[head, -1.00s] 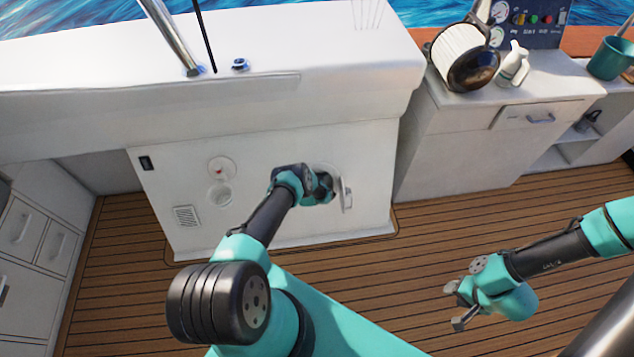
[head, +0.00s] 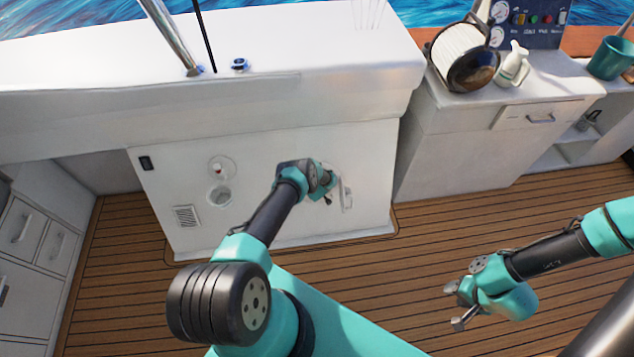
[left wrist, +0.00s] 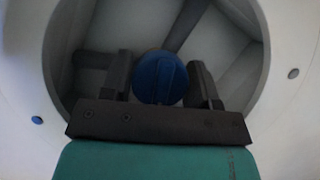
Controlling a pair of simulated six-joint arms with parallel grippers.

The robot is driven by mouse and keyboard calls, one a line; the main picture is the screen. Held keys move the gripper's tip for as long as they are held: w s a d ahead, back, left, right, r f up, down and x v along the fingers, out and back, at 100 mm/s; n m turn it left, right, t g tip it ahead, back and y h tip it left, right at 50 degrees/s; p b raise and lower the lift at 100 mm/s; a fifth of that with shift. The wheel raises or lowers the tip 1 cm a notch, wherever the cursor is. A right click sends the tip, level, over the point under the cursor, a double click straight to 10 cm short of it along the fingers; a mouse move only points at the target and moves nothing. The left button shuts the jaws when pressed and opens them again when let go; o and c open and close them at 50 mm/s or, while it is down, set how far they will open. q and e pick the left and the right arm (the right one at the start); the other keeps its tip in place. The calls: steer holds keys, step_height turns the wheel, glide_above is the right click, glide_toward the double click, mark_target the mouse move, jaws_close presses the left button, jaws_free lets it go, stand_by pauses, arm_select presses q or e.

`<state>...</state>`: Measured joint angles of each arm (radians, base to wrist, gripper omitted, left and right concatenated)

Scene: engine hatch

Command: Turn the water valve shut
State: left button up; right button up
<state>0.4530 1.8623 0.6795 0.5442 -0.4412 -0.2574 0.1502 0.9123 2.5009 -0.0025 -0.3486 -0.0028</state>
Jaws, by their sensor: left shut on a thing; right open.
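The water valve shows in the left wrist view as a round blue knob (left wrist: 160,79) with a ridge across its face. It sits inside a round opening (left wrist: 258,45) in a white panel. My left gripper (left wrist: 163,72) has its dark fingers on either side of the knob, shut on it. In the head view my left gripper (head: 327,190) reaches the right part of the white front panel (head: 270,215) and hides the knob. My right gripper (head: 455,305) is open and empty above the wooden deck at the lower right.
An open white hatch cover (head: 347,195) stands just right of my left gripper. The panel also bears a round fitting (head: 221,167), a round port (head: 220,196) and a vent (head: 186,216). A white counter (head: 480,150) is at the right. The wooden deck (head: 420,240) is clear.

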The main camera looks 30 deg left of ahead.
arm_select(q)
steer(key=shift+m+g+y, duration=0.5)
steer(key=shift+m+g, duration=0.1)
steer(key=shift+m, duration=1)
steer(key=o, duration=0.9)
steer(key=shift+r, duration=0.15)
steer(key=v, duration=1.7)
steer(key=shift+d, duration=0.2)
